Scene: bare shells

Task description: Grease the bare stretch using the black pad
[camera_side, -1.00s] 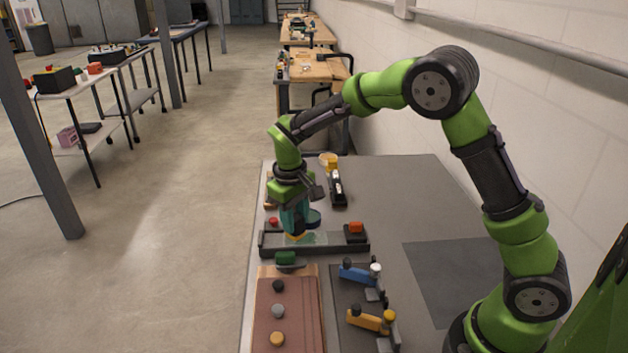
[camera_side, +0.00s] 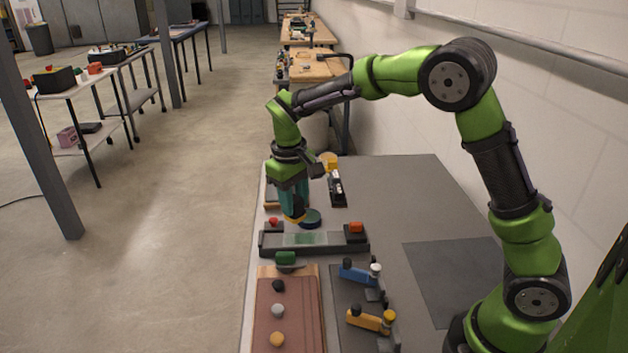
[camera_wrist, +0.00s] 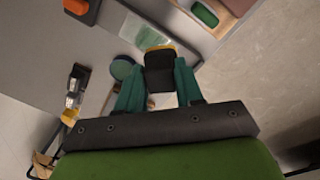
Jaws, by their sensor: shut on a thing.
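My gripper (camera_side: 294,208) is shut on the black pad, with its teal fingers on either side. In the wrist view the black pad (camera_wrist: 158,76) has a yellow-orange edge, which also shows below the fingers in the side view. The pad is held above and just behind a long dark tray (camera_side: 313,250). The tray's channel holds a pale strip with a translucent green patch (camera_side: 304,239) near its middle. The strip also shows in the wrist view (camera_wrist: 146,34). I cannot clearly tell where the bare stretch begins and ends.
A dark round tin (camera_side: 311,218) stands close beside the pad. Red-topped blocks stand at the tray's left (camera_side: 273,223) and right (camera_side: 355,229). In front are a green-handled piece (camera_side: 286,258), a brown board with knobs (camera_side: 291,315) and blue and yellow tools.

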